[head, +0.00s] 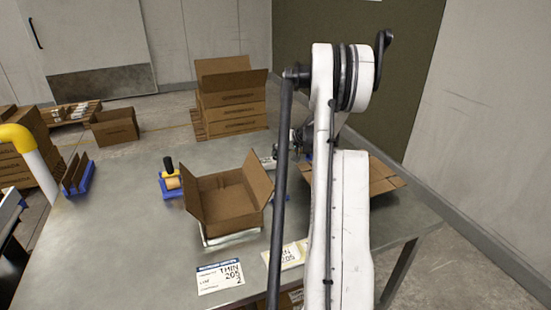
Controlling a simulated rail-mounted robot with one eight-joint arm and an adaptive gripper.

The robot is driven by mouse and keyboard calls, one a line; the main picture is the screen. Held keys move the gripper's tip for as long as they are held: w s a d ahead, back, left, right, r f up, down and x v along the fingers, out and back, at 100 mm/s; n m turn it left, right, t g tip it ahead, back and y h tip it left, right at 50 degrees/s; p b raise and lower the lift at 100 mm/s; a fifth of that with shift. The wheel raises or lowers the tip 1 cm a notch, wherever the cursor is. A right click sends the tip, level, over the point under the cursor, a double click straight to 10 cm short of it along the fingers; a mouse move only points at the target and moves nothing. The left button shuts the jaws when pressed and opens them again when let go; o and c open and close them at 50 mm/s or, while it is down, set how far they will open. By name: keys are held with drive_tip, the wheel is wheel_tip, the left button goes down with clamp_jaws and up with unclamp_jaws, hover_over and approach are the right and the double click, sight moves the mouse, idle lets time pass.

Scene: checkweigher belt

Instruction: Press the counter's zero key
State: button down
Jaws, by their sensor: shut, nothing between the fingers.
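I cannot make out the counter or its zero key for certain. A pale, flat base (231,239) shows under the front of an open carton (222,205) on the grey table; no keys can be read on it. My gripper (275,157) is small and mostly hidden behind my white arm, just beyond the carton's back right side. The little that shows of it looks shut and empty. I cannot tell whether it touches anything.
A blue and yellow tape dispenser (171,182) stands left of the carton. Flattened cardboard (378,175) lies right of my arm. A blue rack (78,178) stands at the left. The table's left middle is clear.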

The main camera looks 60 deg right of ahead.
drive_tip(key=shift+r, duration=0.6)
drive_tip(key=shift+r, duration=0.15)
drive_tip(key=shift+r+p, duration=1)
drive_tip(key=shift+r, duration=1.4)
